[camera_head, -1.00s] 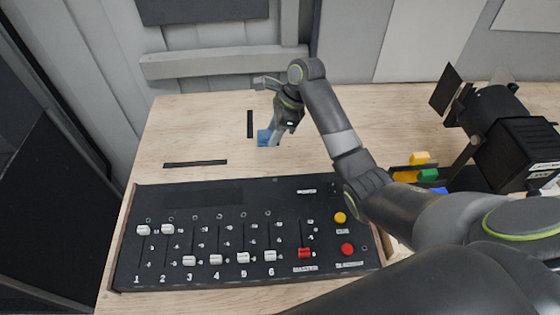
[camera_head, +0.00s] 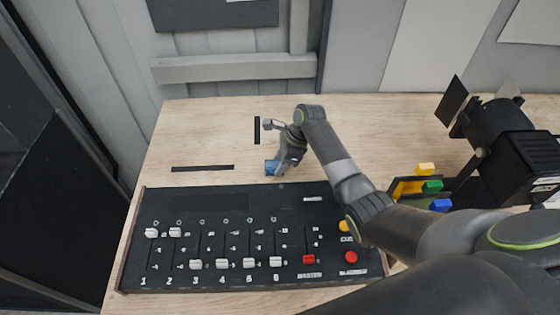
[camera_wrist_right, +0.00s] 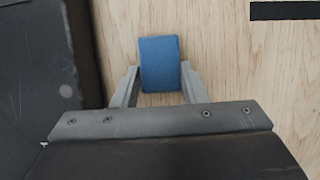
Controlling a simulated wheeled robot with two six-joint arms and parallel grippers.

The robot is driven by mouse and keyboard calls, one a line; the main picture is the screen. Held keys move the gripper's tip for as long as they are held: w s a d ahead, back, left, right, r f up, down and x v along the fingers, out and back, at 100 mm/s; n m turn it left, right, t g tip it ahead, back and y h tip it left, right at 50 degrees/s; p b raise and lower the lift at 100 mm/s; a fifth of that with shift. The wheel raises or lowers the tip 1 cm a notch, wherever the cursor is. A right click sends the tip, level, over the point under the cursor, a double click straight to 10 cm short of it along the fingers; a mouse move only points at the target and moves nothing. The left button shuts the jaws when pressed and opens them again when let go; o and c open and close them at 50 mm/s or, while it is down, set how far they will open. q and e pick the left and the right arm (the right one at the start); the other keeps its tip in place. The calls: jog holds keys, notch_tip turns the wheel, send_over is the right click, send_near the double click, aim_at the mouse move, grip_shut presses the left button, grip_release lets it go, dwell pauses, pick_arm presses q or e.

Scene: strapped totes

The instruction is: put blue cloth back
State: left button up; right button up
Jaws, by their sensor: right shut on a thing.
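A small blue block-like piece, the only match for the blue cloth (camera_head: 271,167), is at my right gripper (camera_head: 277,169), just behind the black fader console. In the right wrist view the blue cloth (camera_wrist_right: 159,64) shows as a flat blue rectangle between the two fingertips of my right gripper (camera_wrist_right: 158,84), which is shut on it. Pale wood lies behind it there. I cannot tell whether it touches the table. My left gripper is not in view.
The fader console (camera_head: 240,190) fills the front of the table. Black tape strips (camera_head: 203,168) lie on the wood behind it. At right stand a stage lamp (camera_head: 510,135) and a holder with yellow, green and blue pieces (camera_head: 432,186).

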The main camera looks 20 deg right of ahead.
jog(key=shift+f, duration=0.1)
jog(key=o, duration=0.9)
jog(key=shift+b+v, duration=0.95)
jog(key=shift+v, duration=5.2)
